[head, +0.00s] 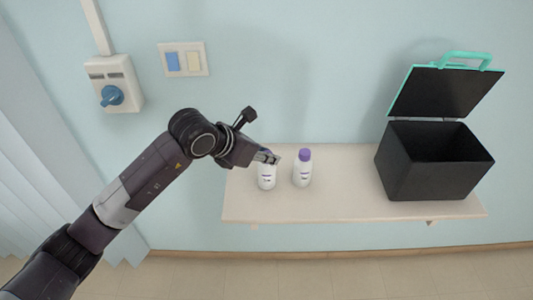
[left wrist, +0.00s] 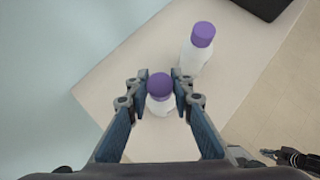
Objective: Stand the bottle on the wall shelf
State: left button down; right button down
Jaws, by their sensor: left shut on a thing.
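My left gripper (head: 268,157) is shut on a white bottle (head: 267,180) and comes in from the left at cap height. In the left wrist view the same bottle (left wrist: 160,105), with its purple cap, is between the two fingers (left wrist: 160,92). The bottle is upright over the left part of the wooden wall shelf (head: 345,208). Its base looks at or very near the shelf top; contact is not certain. A dark gripper-like part, probably my right gripper (left wrist: 288,156), shows small at the lower right of the left wrist view; its fingers are unclear.
A second white, purple-capped bottle (head: 302,173) stands just right of the held one, a small gap apart. A black box (head: 425,175) with its lid open stands at the shelf's right end. The shelf between them is clear. Wall switches (head: 183,60) are above left.

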pick_arm(q)
jog(key=shift+f, duration=0.15)
jog(key=c, duration=1.7)
grip_release()
pick_arm(e)
jog(key=shift+f, duration=0.15)
jog(key=shift+a, duration=0.15)
